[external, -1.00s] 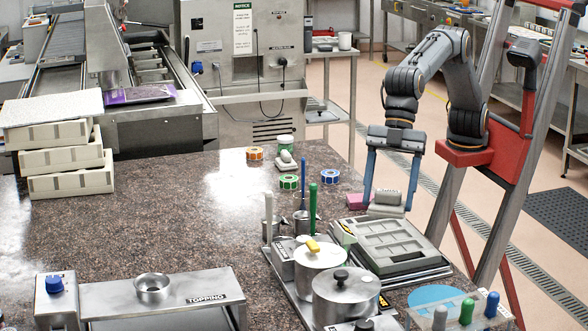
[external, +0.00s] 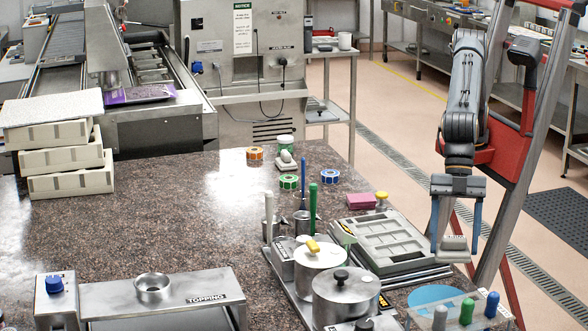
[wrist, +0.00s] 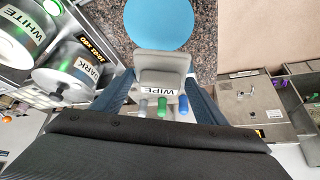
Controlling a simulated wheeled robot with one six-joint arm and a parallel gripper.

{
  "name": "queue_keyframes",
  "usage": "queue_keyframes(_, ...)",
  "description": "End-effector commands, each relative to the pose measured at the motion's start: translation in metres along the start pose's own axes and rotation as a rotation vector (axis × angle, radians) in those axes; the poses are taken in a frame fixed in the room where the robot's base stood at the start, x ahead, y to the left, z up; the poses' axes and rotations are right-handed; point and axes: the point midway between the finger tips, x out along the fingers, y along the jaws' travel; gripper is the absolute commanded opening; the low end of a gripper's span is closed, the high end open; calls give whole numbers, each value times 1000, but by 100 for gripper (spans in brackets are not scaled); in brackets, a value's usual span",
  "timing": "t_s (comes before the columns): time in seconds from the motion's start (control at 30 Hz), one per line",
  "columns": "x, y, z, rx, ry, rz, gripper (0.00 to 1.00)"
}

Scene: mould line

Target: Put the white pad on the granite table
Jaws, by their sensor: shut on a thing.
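The white pad (external: 454,256), a pale grey-white block with a raised grip, is held between the fingers of my gripper (external: 455,243). It hangs at the right edge of the granite table (external: 140,235), near the light blue disc; its exact height is hard to tell. In the wrist view the pad (wrist: 162,63) shows between the blue fingers of my gripper (wrist: 160,82), just below the blue disc. A WIPE label shows there; I cannot tell whether it is on the pad.
The blue disc (external: 433,294) lies at the right front, by a holder with green and blue knobs (external: 467,311). A grey tray (external: 385,243), pots (external: 345,292) and a pink block (external: 361,201) stand nearby. The table's middle-left is clear.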

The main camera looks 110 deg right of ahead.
Motion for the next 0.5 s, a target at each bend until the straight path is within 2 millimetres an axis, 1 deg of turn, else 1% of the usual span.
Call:
queue_keyframes(0.03, 7, 0, 5, 0, -3, 0, 40)
queue_keyframes(0.17, 22, 0, 14, 0, -4, 0, 40)
queue_keyframes(0.4, 58, 0, 34, 1, -3, 0, 40)
queue_keyframes(0.5, 67, 0, 39, 0, -1, 0, 40)
